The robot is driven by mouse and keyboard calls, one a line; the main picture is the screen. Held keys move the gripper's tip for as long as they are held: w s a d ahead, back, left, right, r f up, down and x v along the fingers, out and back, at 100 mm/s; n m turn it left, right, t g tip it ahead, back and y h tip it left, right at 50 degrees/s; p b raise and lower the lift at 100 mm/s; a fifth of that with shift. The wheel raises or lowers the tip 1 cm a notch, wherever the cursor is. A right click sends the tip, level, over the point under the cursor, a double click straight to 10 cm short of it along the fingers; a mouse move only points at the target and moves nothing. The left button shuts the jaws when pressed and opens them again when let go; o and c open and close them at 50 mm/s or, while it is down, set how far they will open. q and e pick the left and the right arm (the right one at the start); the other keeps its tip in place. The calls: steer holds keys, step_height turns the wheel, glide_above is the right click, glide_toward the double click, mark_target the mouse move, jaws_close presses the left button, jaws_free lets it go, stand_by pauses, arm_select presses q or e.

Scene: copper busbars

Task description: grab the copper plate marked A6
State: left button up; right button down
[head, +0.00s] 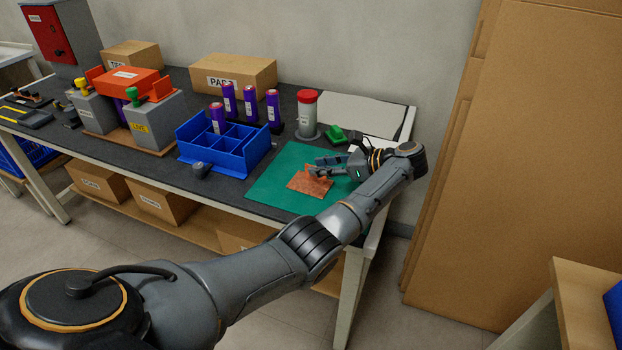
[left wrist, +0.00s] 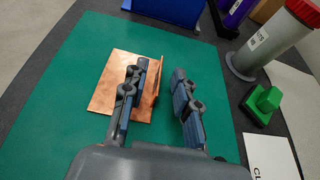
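A bent copper plate (head: 308,186) lies on the green mat (head: 270,190) near the right end of the workbench. In the left wrist view the plate (left wrist: 107,94) has a flat part and a narrow flange standing up along its right side. I cannot read any marking on it. My left gripper (head: 320,167) is open above it; in the left wrist view one finger of the gripper (left wrist: 161,71) is over the flat part and the other is right of the flange, with a gap to it. My right gripper is not in view.
A grey cylinder with a red cap (head: 306,115) and a green block (head: 336,134) are behind the mat. Tall cardboard sheets (head: 500,180) stand to the right of the bench.

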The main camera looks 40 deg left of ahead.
arm_select(q)
steer(key=shift+a, duration=0.2)
jaws_close()
